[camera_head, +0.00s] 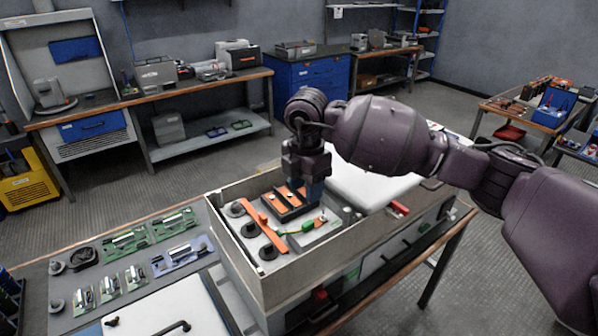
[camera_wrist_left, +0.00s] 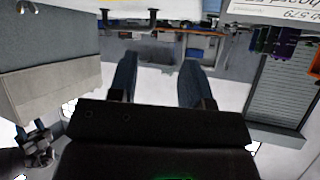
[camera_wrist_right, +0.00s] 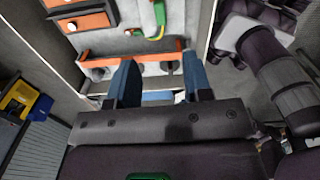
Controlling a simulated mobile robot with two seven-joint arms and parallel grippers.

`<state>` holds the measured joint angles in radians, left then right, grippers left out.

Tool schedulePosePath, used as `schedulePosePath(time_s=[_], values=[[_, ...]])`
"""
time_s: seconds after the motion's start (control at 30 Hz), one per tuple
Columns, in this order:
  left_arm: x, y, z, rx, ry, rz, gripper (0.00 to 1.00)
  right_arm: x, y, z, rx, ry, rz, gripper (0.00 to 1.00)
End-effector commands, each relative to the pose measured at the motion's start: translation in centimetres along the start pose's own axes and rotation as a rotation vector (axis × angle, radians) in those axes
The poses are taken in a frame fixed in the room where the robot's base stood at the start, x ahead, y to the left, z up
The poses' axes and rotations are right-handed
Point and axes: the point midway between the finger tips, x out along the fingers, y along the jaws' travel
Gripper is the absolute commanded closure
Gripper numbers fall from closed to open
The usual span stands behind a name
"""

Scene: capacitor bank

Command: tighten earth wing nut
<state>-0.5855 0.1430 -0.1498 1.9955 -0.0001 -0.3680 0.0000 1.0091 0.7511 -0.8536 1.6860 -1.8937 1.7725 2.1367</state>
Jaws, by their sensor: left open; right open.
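The open grey box (camera_head: 290,289) holds the capacitor bank. Inside it an orange bar (camera_head: 266,226) runs past several dark round posts, and a green-yellow earth cable (camera_head: 299,229) lies to the right of the bar. The cable also shows in the right wrist view (camera_wrist_right: 155,22). I cannot make out the wing nut itself for certain. My right gripper (camera_head: 316,190) reaches down over the box near the cable's far end; in its wrist view its blue fingers (camera_wrist_right: 161,80) are apart and empty. My left gripper (camera_wrist_left: 158,82) is open and empty, outside the head view.
The box walls rise around the parts. Green circuit boards (camera_head: 125,240) and a white panel (camera_head: 175,310) lie to the left. Workbenches stand behind, across open floor.

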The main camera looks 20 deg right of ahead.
Motion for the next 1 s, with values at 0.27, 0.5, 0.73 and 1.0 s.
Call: schedulePosePath(time_s=[0.27, 0.5, 0.73, 1.0], values=[[-0.8, -0.1, 1.5, -0.004, -0.032, -0.004, 0.55, 2.0, 0.0, -0.1, 0.0, 0.002, -0.003, 0.54], [-0.8, -0.1, 1.2, -0.004, -0.032, -0.004, 0.55, 5.7, -0.1, -0.1, 0.0, 0.002, -0.002, 0.54], [-0.7, -0.1, 0.5, -0.003, -0.02, -0.003, 0.55, 8.9, 0.0, 0.0, 0.001, 0.002, -0.002, 0.54], [-0.6, -0.1, 0.1, -0.002, -0.013, -0.002, 0.55, 10.7, 0.0, -0.1, -0.001, 0.001, 0.0, 0.54]])
